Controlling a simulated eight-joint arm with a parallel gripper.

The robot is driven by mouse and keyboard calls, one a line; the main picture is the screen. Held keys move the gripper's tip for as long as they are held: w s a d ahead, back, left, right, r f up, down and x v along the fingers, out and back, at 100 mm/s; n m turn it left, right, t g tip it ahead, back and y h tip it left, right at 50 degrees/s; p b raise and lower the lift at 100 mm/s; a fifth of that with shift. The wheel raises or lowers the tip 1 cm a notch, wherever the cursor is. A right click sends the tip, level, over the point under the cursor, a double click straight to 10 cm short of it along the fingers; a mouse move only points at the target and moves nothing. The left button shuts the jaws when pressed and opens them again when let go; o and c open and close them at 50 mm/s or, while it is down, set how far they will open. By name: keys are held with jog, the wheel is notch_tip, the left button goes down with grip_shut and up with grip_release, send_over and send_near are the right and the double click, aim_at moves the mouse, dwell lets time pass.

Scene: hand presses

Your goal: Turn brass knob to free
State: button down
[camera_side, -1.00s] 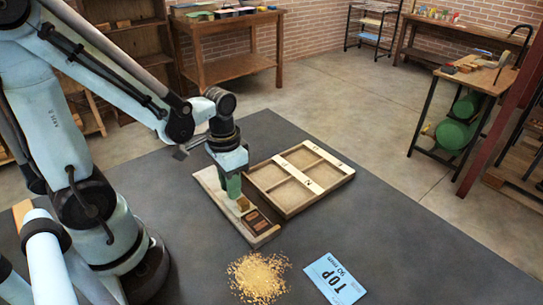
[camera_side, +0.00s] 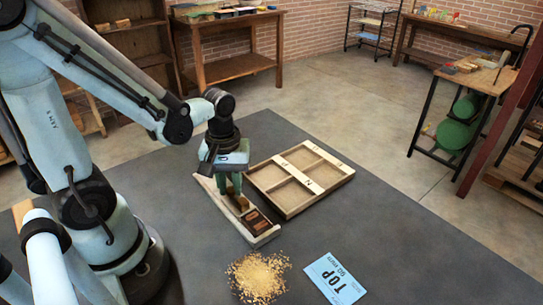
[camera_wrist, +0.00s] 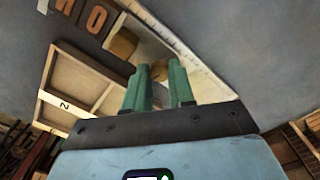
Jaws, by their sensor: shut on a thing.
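A long, shallow pale tray (camera_side: 258,239) lies on the dark bench, with dark wooden letter blocks (camera_side: 255,221) near its front end. The letter blocks also show at the top left of the wrist view (camera_wrist: 97,19), one with an O. My gripper (camera_side: 230,187) points down over the tray's far part. Its green fingers are shut on the brass knob (camera_wrist: 159,71), which shows between them in the wrist view and is partly hidden. A brass-coloured block (camera_wrist: 123,43) sits between the knob and the letters; it shows in the side view (camera_side: 242,203).
A divided wooden case (camera_side: 318,203) with pale label strips lies close to the tray's right. A heap of tan grains (camera_side: 258,277) and a blue card reading TOP (camera_side: 334,279) lie in front. The bench is clear on the right.

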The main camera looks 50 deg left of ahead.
aim_at(230, 190)
jog(key=shift+n, duration=1.1)
jog(key=c, duration=1.2)
grip_release()
jog(key=shift+r, duration=0.1)
jog(key=shift+s+r, duration=0.1)
jog(key=shift+r, duration=5.85)
